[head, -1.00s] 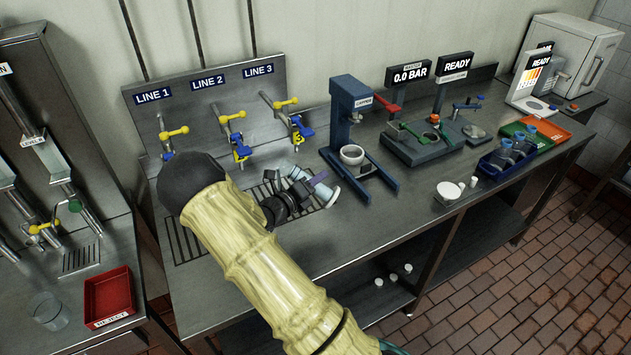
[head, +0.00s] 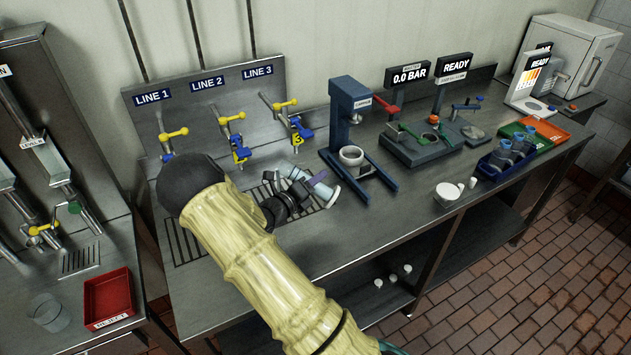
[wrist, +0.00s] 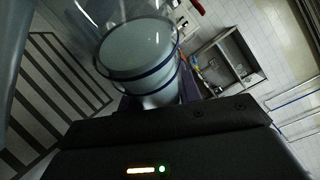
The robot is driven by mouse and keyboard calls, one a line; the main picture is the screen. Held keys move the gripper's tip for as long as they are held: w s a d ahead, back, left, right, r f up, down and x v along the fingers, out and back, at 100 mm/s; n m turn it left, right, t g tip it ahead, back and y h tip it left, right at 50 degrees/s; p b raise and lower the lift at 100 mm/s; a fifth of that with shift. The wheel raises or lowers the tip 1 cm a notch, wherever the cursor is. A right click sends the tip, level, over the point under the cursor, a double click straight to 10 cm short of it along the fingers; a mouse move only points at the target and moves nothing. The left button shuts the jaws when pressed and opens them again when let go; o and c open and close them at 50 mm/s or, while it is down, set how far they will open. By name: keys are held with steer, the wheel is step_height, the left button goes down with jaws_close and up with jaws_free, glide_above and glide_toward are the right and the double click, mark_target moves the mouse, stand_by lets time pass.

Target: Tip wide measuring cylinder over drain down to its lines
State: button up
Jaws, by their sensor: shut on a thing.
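The wide measuring cylinder (head: 327,192) is clear and tilted over the drain grate (head: 190,238) in the head view. The wrist view shows it close up (wrist: 150,88), with pale liquid inside and dark blue rings around its wall. The liquid surface looks slanted against the rings; the exact level against the lines is hard to read. The grate's slats (wrist: 45,95) lie below and left of the cylinder in the wrist view.
Yellow-handled line valves (head: 232,118) stand on the panel behind the grate. A capper press (head: 352,135) stands close to the right of the cylinder. A red reject tray (head: 108,297) and a clear vessel (head: 48,312) sit on the left counter.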

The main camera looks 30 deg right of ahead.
steer(key=shift+r, duration=0.1)
stand_by(0.3)
steer(key=shift+w+f+m, duration=0.1)
steer(key=shift+f+m, duration=0.3)
steer(key=shift+f, duration=0.1)
steer(key=shift+a, duration=0.1)
steer(key=shift+f+y, duration=0.2)
steer(key=shift+y, duration=0.1)
step_height(320, 180, down, 5)
steer(key=m+y+b, duration=0.1)
steer(key=m+b, duration=0.2)
steer(key=b, duration=0.2)
steer(key=m+y+b, duration=0.2)
steer(key=b, duration=0.3)
steer(key=shift+f+m+b, duration=0.2)
steer(key=shift+m+b, duration=0.1)
steer(key=shift+m, duration=0.1)
steer(key=m+y+b, duration=0.1)
steer(key=b, duration=0.2)
steer(key=shift+f+t+b, duration=0.3)
steer(key=shift+t, duration=0.1)
steer(key=b, duration=0.1)
steer(key=m+b, duration=0.1)
steer(key=b, duration=0.1)
steer(key=shift+f+y, duration=0.25)
steer(key=shift+y, duration=0.15)
